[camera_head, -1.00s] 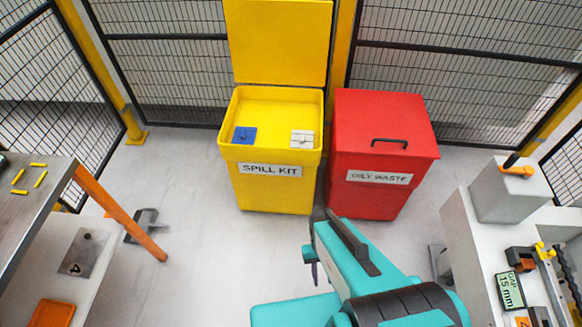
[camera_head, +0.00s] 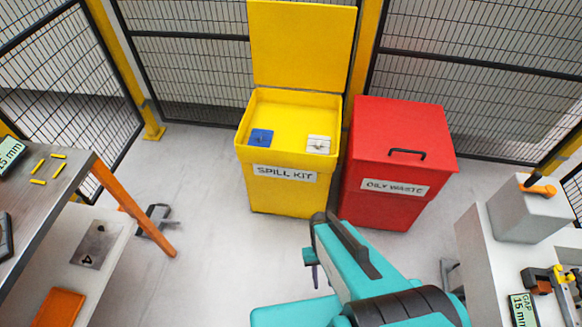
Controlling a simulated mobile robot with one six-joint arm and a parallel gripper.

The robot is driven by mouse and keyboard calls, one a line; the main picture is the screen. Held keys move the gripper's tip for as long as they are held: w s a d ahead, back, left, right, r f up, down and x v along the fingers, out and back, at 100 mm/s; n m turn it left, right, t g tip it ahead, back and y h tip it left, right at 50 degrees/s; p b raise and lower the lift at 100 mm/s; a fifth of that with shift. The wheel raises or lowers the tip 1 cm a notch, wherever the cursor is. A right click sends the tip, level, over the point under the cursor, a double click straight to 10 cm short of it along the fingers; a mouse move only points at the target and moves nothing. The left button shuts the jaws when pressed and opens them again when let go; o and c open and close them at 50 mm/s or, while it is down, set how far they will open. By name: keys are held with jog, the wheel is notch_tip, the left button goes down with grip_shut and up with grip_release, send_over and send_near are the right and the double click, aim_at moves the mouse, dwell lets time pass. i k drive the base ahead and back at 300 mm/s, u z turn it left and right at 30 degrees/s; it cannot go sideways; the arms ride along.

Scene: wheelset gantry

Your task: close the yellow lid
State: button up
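The yellow lid (camera_head: 302,45) stands upright at the back of the yellow spill kit bin (camera_head: 284,193), so the bin is open. A blue item (camera_head: 260,138) and a white item (camera_head: 318,145) lie inside near the top. My teal arm reaches up from the bottom of the view, in front of the bins and apart from them. My gripper's fingers are hidden or too unclear at the arm's far end to tell their state.
A red oily waste bin (camera_head: 400,165) with a closed lid and black handle stands right of the yellow bin. A metal table (camera_head: 50,190) with an orange leg is at left. A grey bench (camera_head: 490,260) is at right. Mesh fencing (camera_head: 190,65) runs behind; floor between is clear.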

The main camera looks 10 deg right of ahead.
aim_at(302, 45)
jog(key=i, duration=0.85)
jog(key=z, duration=3.9)
jog(key=i, duration=0.1)
jog(key=u, duration=2.25)
jog(key=k, duration=0.2)
jog(key=z, duration=0.35)
